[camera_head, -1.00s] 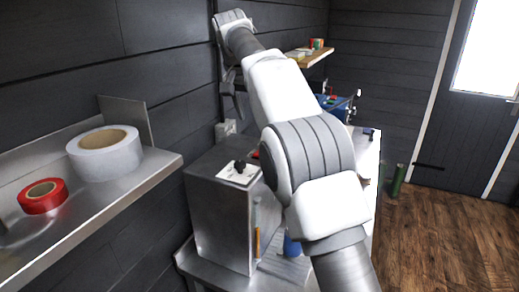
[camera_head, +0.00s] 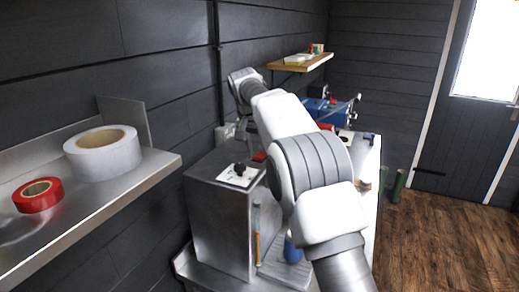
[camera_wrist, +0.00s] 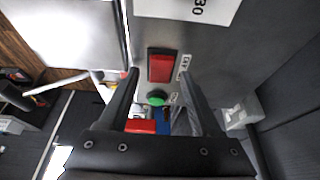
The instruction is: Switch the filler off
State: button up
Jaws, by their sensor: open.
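The filler looks to be the steel box (camera_head: 222,212) on the bench, with a black knob (camera_head: 240,168) on a white dial plate (camera_head: 230,177) on its top. In the wrist view, part of the plate (camera_wrist: 190,8) shows a "30". Below it on the steel are a red rectangular switch (camera_wrist: 161,66) with a small label and a round green button or lamp (camera_wrist: 157,98). I cannot tell which way the switch is set. My gripper (camera_wrist: 160,72) is open and empty, its fingers either side of the switch in the picture; contact is not visible. My arm hides part of the box's right side.
A steel shelf (camera_head: 120,187) at left holds a white tape roll (camera_head: 103,152) and a red tape roll (camera_head: 38,195). A wooden wall shelf (camera_head: 300,63) is behind my arm. Blue equipment (camera_head: 322,108) stands farther along the bench. The wooden floor (camera_head: 440,230) at right is clear.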

grip_shut()
jog(key=shift+f, duration=0.1)
jog(key=b, duration=0.2)
jog(key=shift+s+f+b, duration=0.1)
jog(key=shift+f+b, duration=0.15)
jog(key=shift+b, duration=0.05)
jog(key=t+b, duration=0.1)
jog(key=b, duration=0.3)
jog(key=shift+s+a+t+h, duration=0.1)
jog(key=shift+s+t+h, duration=0.05)
jog(key=shift+t+h, duration=0.2)
jog(key=shift+t+b, duration=0.25)
jog(key=shift+b, duration=0.35)
jog(key=shift+s+r+b, duration=0.1)
jog(key=shift+r+b, duration=0.1)
jog(key=shift+b, duration=0.35)
jog(key=shift+t, duration=0.3)
grip_release()
